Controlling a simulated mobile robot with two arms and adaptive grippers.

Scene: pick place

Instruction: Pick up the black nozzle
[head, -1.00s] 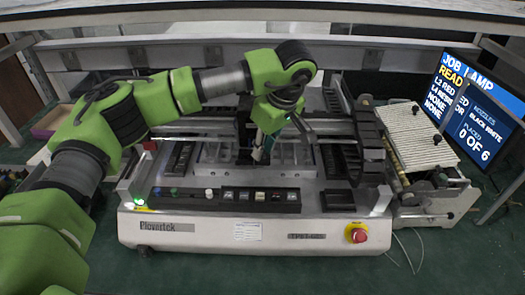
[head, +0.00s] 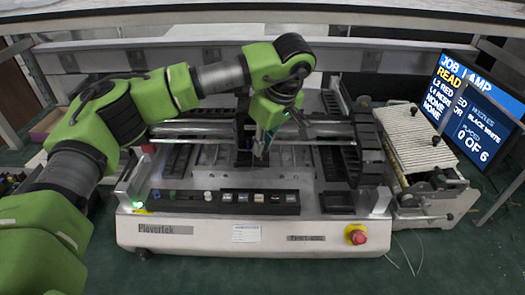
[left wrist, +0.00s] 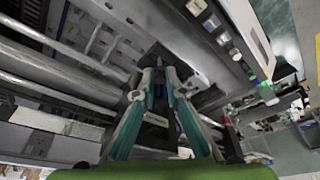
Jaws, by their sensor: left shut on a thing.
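My left gripper (head: 261,152) reaches down over the middle of the machine, at its dark central head. In the left wrist view the two teal-and-grey fingers (left wrist: 158,76) converge and are shut on a small dark piece, which looks like the black nozzle (left wrist: 159,88). The fingers and dark surroundings hide most of it. In the head view it is too small to make out. A black nozzle rack (head: 222,208) runs along the machine's front, with small coloured and white pieces in it. My right gripper is not in view.
The white machine (head: 200,238) has a red stop button (head: 356,236) at front right. Metal rails (head: 195,129) cross behind my gripper. A ribbed feeder (head: 412,140) and a monitor (head: 468,110) stand at the right.

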